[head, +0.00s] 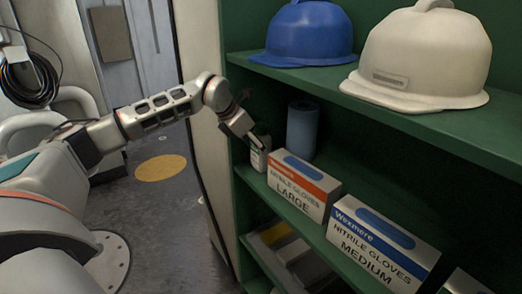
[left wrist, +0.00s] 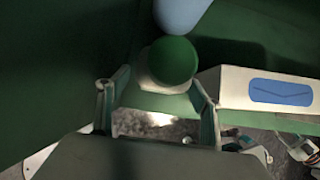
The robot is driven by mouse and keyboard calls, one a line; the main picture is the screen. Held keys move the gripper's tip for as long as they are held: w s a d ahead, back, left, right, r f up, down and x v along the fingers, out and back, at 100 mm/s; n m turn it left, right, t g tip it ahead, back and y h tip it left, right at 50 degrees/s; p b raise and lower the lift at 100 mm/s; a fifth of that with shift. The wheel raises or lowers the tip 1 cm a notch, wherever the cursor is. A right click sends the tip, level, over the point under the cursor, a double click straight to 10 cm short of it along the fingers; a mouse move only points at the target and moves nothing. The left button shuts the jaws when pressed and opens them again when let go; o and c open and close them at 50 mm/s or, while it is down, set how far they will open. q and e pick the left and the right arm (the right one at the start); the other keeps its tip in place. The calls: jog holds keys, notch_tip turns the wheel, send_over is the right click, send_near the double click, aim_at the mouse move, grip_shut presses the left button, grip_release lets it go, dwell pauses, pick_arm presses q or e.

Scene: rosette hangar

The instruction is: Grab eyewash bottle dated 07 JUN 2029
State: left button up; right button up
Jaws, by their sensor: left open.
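A small white bottle (head: 259,159) with a green cap stands at the left end of the middle shelf (head: 340,238) in the head view. Its label is too small to read, so I cannot tell the date. In the left wrist view the green cap (left wrist: 173,60) shows from above, just beyond my open left gripper (left wrist: 153,95), roughly between the two fingers. In the head view my left gripper (head: 252,138) is at the top of the bottle and partly hides it. I cannot tell whether it touches. My right gripper is not in view.
A large gloves box (head: 302,190) stands just right of the bottle, and a medium gloves box (head: 377,245) beyond it. A blue cylinder (head: 302,128) stands behind. A blue helmet (head: 305,30) and a white helmet (head: 425,60) sit on the shelf above.

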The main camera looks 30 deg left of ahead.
pick_arm(q)
jog(key=x, duration=0.3)
jog(key=shift+w+f, duration=0.1)
jog(key=shift+f, duration=0.1)
jog(key=c, duration=1.6)
jog(key=shift+r, duration=0.1)
jog(key=shift+r, duration=0.15)
